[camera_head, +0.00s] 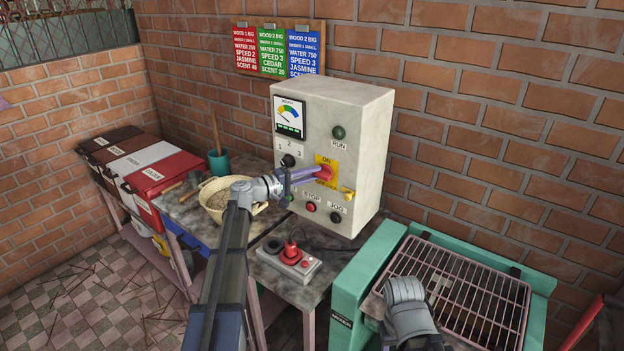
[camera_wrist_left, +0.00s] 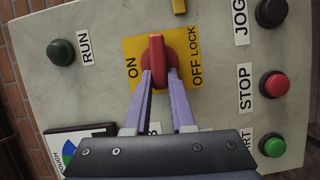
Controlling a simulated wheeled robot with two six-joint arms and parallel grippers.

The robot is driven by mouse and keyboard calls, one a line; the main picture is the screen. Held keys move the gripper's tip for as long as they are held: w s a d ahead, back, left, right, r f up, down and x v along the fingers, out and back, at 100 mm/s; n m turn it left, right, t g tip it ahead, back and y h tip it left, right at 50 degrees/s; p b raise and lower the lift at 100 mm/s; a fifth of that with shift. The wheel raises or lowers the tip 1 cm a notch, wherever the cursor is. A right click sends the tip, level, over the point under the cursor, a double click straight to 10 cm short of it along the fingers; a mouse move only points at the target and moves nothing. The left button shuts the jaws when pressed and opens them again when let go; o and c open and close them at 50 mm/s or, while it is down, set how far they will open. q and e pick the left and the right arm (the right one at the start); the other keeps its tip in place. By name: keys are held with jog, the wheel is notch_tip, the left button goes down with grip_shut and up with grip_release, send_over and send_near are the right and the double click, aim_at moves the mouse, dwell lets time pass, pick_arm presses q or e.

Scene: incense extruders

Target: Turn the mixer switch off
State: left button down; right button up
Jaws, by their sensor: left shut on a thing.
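The mixer switch is a red rotary knob (camera_head: 327,173) on a yellow plate marked ON and OFF LOCK, on the front of the pale control box (camera_head: 362,120). In the left wrist view the knob (camera_wrist_left: 157,50) points between the ON label on the left and the OFF LOCK label on the right. My left gripper (camera_head: 317,172) has its purple fingers on both sides of the knob, shut on it; they also show in the left wrist view (camera_wrist_left: 160,76). My right wrist shows at the bottom right of the head view; its fingers cannot be made out.
A green RUN lamp (camera_head: 339,132), STOP button (camera_head: 311,206) and JOG button (camera_head: 336,217) surround the switch. A yellow lever (camera_head: 348,194) juts out beside the plate. A bowl (camera_head: 217,206) and a plugged socket strip (camera_head: 290,260) lie below. A teal-framed rack (camera_head: 485,300) stands right.

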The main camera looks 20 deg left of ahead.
pick_arm(q)
jog(key=shift+f+n+b, duration=0.15)
jog(key=shift+n+b, duration=0.15)
jog(key=shift+n, duration=0.1)
dwell(0.3)
jog(key=c, duration=0.8)
grip_release()
jog(key=shift+o, duration=0.2)
jog(key=v, duration=0.8)
jog(key=shift+f, duration=0.15)
jog(key=shift+d, duration=0.1)
